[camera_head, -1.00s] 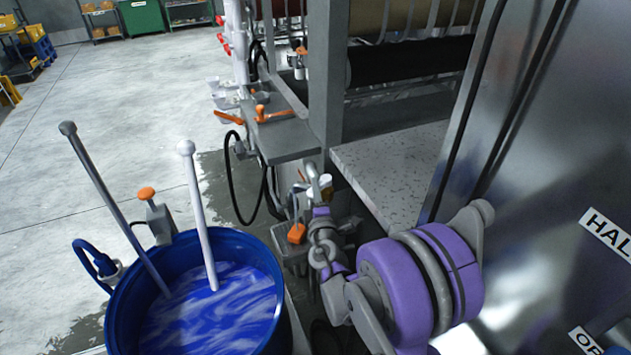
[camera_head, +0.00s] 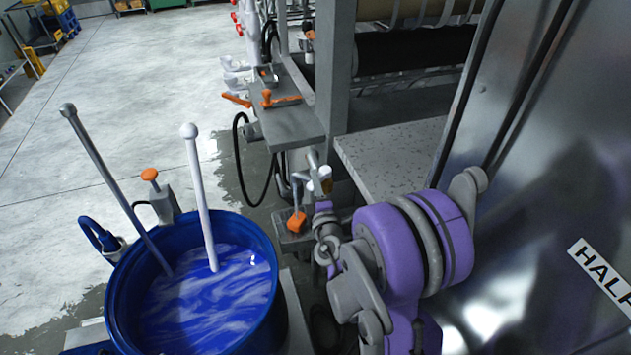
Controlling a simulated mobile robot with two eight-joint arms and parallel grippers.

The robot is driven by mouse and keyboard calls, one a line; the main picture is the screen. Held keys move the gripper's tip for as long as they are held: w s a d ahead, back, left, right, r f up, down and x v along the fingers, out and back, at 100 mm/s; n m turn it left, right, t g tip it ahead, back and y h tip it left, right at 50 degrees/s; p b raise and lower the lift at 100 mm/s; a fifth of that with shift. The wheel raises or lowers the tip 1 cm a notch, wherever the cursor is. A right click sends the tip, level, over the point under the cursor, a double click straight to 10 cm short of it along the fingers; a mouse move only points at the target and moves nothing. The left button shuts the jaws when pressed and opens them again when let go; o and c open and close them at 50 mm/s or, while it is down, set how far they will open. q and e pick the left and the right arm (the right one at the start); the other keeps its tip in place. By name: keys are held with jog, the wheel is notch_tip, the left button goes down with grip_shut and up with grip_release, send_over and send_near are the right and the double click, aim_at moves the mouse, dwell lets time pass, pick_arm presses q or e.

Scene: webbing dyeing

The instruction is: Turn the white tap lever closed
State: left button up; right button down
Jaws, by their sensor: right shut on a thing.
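My right arm, purple and grey, comes in from the lower right. Its small gripper (camera_head: 325,228), partly hidden by its own wrist, is shut at the tap fittings beside the machine frame. A light grey tap piece (camera_head: 313,172) stands just above the purple fingertip, next to a small yellow-white part. What lies between the jaws is hidden; from its place at the tap I take it as the white tap lever, which I cannot pick out clearly. My left gripper is not in view.
A blue drum (camera_head: 127,300) of swirling blue liquid stands at lower left, with a grey rod and a white rod (camera_head: 199,190) rising from it. A grey shelf (camera_head: 290,124) with orange-handled items is behind the tap. A shiny metal panel (camera_head: 560,150) closes off the right.

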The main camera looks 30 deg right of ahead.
jog(key=c, duration=0.8)
grip_release()
jog(key=shift+o, duration=0.2)
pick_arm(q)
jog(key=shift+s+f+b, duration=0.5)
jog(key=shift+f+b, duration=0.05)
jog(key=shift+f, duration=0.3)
pick_arm(e)
jog(key=v, duration=1)
jog(key=shift+s+a, duration=0.15)
jog(key=shift+s, duration=0.2)
